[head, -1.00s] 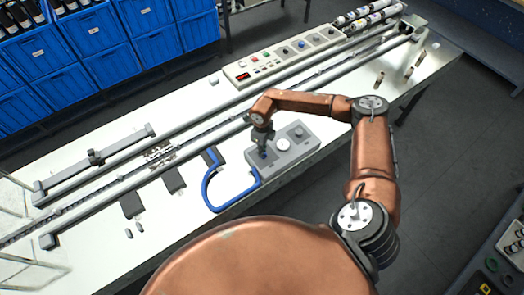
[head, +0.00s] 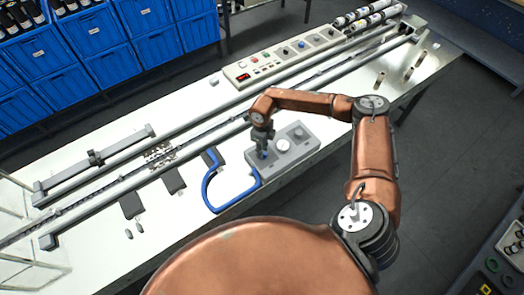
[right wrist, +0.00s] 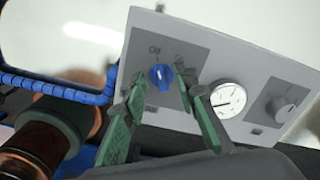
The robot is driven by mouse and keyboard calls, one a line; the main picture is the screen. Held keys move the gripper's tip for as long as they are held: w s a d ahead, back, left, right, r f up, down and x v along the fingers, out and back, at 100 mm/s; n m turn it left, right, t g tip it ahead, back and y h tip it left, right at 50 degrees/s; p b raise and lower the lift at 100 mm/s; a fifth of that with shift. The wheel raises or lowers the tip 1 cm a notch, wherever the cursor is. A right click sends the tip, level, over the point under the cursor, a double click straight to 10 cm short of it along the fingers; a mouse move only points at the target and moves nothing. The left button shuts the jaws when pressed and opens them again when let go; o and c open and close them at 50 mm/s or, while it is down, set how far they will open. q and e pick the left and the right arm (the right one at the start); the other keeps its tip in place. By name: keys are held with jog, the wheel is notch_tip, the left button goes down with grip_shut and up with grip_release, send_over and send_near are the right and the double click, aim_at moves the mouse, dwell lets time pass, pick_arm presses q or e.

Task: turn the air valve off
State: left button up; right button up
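The air valve is a blue knob (right wrist: 161,77) on the sloped face of a grey control box (head: 311,146) at the front edge of the bench. In the right wrist view a label that seems to read "Off" is printed at the knob's upper left. My right gripper (right wrist: 166,90) is open, its green fingers on either side of the knob, with gaps showing between them and it. In the head view the right gripper (head: 262,142) hangs over the box's left end and partly hides the knob. My left gripper is not in view.
A white round gauge (right wrist: 228,99) and a grey knob (right wrist: 286,107) sit on the same box. A blue hose (head: 207,190) loops from its left side. Behind are long conveyor rails and a button panel (head: 285,57). Blue bins (head: 105,45) stand at the back left.

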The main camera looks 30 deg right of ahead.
notch_tip(320, 180, up, 11)
dwell(0.4)
jog(key=shift+r, duration=0.1)
